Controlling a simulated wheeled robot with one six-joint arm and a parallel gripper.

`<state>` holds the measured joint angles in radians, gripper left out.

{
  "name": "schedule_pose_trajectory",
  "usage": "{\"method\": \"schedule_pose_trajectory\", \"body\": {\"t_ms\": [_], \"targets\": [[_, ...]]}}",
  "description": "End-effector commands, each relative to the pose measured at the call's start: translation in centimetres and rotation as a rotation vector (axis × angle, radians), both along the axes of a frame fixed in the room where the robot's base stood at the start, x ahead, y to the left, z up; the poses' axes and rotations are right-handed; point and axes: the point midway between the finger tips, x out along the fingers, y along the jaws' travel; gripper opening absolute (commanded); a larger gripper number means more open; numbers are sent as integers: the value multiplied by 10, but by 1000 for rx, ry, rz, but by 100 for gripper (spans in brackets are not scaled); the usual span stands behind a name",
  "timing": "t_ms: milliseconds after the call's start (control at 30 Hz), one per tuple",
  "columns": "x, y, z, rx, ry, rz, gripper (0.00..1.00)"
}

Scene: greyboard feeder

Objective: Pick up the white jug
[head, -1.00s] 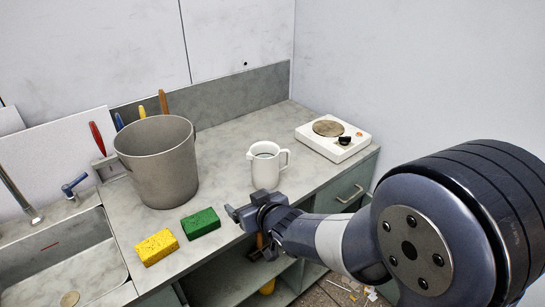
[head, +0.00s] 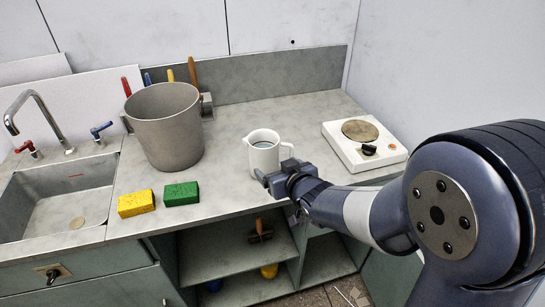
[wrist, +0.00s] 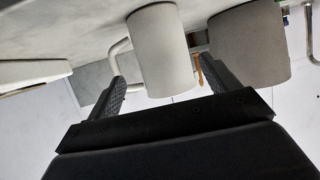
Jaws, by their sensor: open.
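The white jug (head: 262,156) stands upright on the grey counter near its front edge, with its handle toward the right. My gripper (head: 264,180) is open and empty, low at the front of the jug in the head view, and overlaps its lower right part there. In the wrist view, the jug (wrist: 160,50) shows tilted beyond and between the two fingers of my gripper (wrist: 163,72), with its handle toward the left finger. I cannot tell whether a finger touches the jug.
A grey bucket (head: 166,135) stands left of the jug, with a green sponge (head: 181,194) and a yellow sponge (head: 136,203) in front. A white hotplate (head: 364,147) is at the right. A sink (head: 60,200) is at the far left. Open shelves (head: 235,250) lie below the counter.

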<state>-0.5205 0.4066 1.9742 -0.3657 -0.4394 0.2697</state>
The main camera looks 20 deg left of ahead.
Motion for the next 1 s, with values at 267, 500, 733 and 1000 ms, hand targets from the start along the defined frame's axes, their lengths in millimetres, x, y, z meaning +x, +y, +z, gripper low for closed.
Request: {"method": "schedule_pose_trajectory", "body": {"t_ms": [267, 500, 733, 1000], "targets": [[26, 22, -15, -1, 2, 1, 82], [35, 30, -19, -1, 2, 1, 82], [55, 47, -30, -2, 3, 1, 82], [68, 57, -37, -2, 2, 0, 82]]}}
